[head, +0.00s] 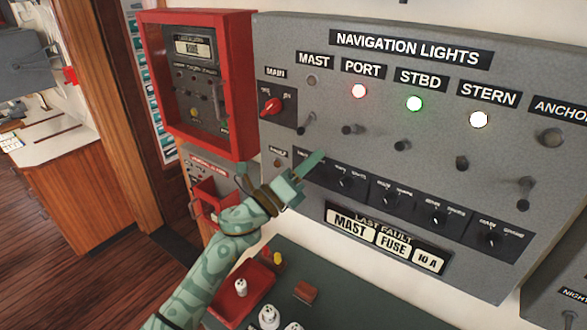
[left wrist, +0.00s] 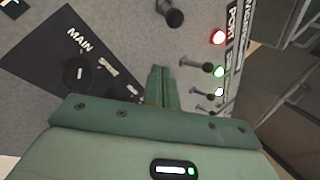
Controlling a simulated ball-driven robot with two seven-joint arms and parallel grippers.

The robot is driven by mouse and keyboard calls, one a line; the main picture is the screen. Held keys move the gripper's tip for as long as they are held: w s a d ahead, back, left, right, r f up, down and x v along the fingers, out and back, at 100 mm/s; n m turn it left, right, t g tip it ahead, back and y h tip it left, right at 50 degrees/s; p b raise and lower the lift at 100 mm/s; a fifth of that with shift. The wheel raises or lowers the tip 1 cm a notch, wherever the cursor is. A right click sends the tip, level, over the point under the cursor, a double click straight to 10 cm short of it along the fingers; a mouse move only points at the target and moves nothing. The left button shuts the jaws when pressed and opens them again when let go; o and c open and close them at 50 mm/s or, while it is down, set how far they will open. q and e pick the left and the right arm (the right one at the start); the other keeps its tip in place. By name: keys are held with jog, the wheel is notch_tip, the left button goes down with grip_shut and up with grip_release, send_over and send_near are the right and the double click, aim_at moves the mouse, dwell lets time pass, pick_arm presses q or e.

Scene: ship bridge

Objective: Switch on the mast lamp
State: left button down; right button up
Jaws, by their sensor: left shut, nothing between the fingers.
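On the grey navigation lights panel (head: 430,85), the mast lamp (head: 312,80) is dark. The mast toggle switch (head: 307,126) sticks out below it. The last fault plate (head: 385,238) reads MAST FUSE 10 A. A lower row has several MAIN/SPARE knobs; one knob (left wrist: 77,73) shows close in the left wrist view, its setting unclear. My left gripper (head: 317,160) is shut and empty, its tip in front of the left part of that row, below the toggles. It hides part of the leftmost selector. Its shut fingers (left wrist: 160,85) show in the left wrist view. My right gripper is out of view.
Lit lamps are port red (head: 359,91), starboard green (head: 414,104) and stern white (head: 479,119). A red main switch (head: 271,106) is at the panel's left, beside a red-framed box (head: 198,85). Below is a console with a red tray (head: 247,300).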

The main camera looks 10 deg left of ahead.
aim_at(306, 124)
pick_arm(q)
jog(key=shift+x, duration=1.1)
jog(key=a, duration=0.1)
jog(key=a+r+p, duration=0.1)
jog(key=a+p, duration=0.1)
jog(key=shift+a+r, duration=0.25)
jog(key=shift+r, duration=0.15)
jog(key=shift+s+a+r, duration=0.1)
jog(key=shift+r, duration=0.1)
